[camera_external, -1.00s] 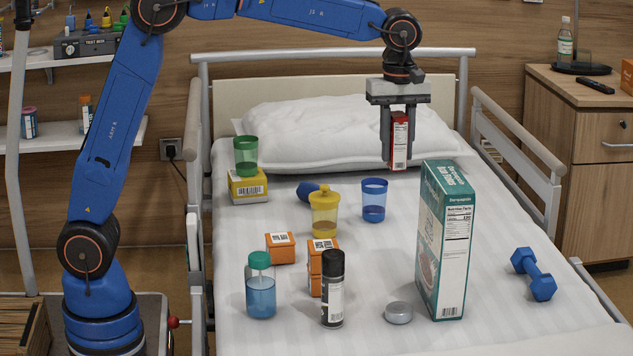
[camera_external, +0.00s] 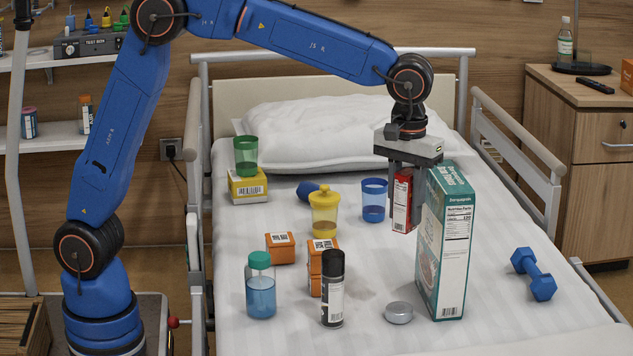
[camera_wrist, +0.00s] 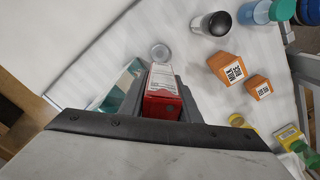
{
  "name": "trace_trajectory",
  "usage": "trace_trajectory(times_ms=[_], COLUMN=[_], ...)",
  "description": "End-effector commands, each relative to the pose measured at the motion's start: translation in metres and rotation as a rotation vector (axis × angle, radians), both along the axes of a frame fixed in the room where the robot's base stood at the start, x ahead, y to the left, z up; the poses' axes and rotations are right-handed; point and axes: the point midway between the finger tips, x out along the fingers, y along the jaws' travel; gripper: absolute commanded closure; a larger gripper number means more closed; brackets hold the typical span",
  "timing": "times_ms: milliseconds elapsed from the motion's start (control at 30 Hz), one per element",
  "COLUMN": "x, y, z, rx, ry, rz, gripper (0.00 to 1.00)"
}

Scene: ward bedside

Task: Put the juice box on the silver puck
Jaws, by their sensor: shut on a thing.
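My gripper (camera_external: 406,205) is shut on a small red and white juice box (camera_external: 402,203). It holds the box upright behind and left of the tall teal carton, between that carton and the blue cup. In the wrist view the juice box (camera_wrist: 162,90) sits between the fingers. The silver puck (camera_external: 399,312) lies flat on the bed at the front, left of the carton's base, with nothing on it. It also shows in the wrist view (camera_wrist: 160,52), just beyond the box. The carton hides part of the gripper's right finger.
The tall teal carton (camera_external: 445,245) stands close to my gripper. A blue cup (camera_external: 374,200), yellow lidded cup (camera_external: 324,215), orange boxes (camera_external: 280,249), black spray can (camera_external: 332,290) and blue bottle (camera_external: 261,288) stand left. A blue dumbbell (camera_external: 533,274) lies right.

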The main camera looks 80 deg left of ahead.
Motion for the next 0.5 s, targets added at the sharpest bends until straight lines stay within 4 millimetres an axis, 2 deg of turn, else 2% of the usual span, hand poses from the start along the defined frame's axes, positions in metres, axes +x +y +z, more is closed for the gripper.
trace_trajectory(times_ms=[500], x=[-0.001], y=[-0.001], z=[-0.103], rx=[0.001], ry=[0.002], rz=[-0.005], gripper=[0.98])
